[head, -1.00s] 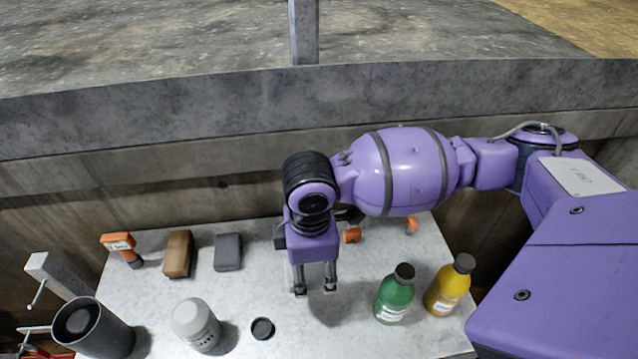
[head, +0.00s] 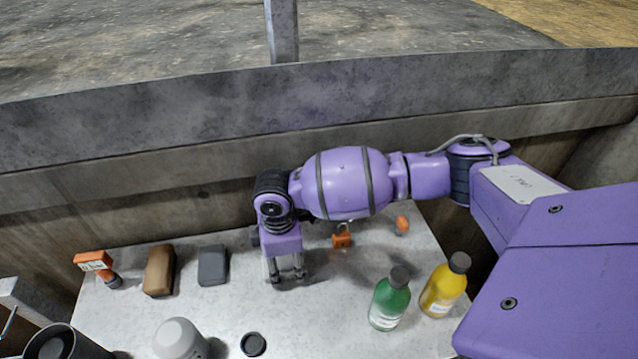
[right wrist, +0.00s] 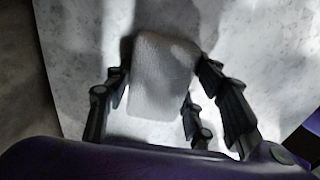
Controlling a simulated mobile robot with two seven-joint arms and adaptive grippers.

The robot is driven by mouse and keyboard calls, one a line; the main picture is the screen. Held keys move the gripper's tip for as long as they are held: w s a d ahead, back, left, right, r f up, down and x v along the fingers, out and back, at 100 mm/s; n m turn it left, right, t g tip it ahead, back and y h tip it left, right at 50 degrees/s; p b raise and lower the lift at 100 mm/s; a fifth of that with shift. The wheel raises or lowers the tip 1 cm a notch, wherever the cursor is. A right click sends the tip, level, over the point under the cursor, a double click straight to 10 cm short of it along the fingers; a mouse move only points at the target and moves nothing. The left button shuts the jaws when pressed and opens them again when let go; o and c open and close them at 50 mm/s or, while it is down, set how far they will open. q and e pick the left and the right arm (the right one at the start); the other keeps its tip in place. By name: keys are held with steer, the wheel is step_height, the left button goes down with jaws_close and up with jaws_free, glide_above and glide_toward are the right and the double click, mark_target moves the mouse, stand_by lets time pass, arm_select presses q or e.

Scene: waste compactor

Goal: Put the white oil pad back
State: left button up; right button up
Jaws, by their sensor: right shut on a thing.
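The white oil pad (right wrist: 160,78) is a pale, textured, rounded block. In the right wrist view it sits between the fingers of my right gripper (right wrist: 168,100), which is shut on it, with the white table top behind it. In the head view my right gripper (head: 287,275) points down over the middle of the table, right of a grey pad (head: 213,266) and a brown pad (head: 159,270). The white pad is hard to make out there against the pale table. I cannot tell whether it touches the table. My left gripper is not in view.
The white table (head: 310,325) holds a green bottle (head: 390,300), a yellow bottle (head: 443,288), an orange padlock (head: 342,239), an orange-headed tool (head: 95,262), a grey bottle (head: 179,341), a black cap (head: 253,344) and a dark cup (head: 45,345). A concrete wall (head: 150,215) stands behind.

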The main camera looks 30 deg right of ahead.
mark_target(285, 262)
stand_by(0.3)
steer(key=o, duration=1)
steer(key=shift+w, duration=0.1)
step_height(285, 262, up, 12)
steer(key=shift+r+p, duration=0.15)
steer(key=shift+p, duration=0.35)
